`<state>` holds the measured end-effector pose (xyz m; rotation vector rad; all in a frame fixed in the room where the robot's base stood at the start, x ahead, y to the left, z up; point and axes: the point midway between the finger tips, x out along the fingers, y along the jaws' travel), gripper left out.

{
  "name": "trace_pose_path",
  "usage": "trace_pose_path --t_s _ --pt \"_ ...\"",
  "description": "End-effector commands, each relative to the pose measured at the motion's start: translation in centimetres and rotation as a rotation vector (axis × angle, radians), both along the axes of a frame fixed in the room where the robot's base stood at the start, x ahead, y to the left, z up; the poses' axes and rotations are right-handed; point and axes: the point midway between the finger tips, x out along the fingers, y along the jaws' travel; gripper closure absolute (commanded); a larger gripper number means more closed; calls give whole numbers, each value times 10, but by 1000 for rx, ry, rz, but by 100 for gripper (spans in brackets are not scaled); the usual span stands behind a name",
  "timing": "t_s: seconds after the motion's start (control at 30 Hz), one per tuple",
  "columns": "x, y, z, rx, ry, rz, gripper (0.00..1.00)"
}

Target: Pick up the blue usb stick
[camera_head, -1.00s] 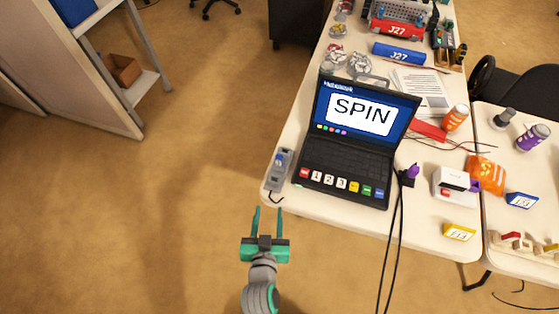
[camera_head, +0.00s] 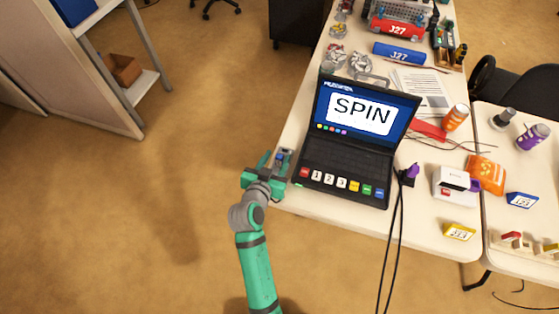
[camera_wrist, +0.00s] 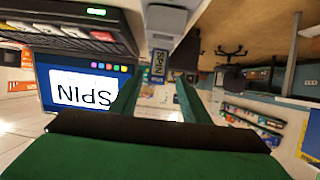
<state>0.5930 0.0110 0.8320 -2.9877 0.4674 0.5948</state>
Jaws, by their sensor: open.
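I cannot clearly make out a separate blue usb stick. A small grey device with a blue part (camera_head: 283,153) lies at the table's left edge, beside the laptop.
The black laptop (camera_head: 345,163) with a SPIN screen stands just right of my gripper. Cables (camera_head: 393,230) hang over the table's front edge. A white box (camera_head: 453,186) and an orange bag (camera_head: 486,174) lie farther right. The floor left of the table (camera_head: 150,200) is clear.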

Motion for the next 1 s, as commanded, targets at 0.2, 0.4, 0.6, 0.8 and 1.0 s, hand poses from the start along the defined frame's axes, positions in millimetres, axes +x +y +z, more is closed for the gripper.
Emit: trace_pose_path --t_s 0.2,0.4,0.6,0.8,1.0 --pt "12 -5 -6 0 0 0 58" --pt "32 -16 -20 0 0 0 58" --pt "49 -21 -27 1 0 1 58" --pt "50 -21 -28 1 0 2 58" --pt "50 -21 -27 1 0 2 94"
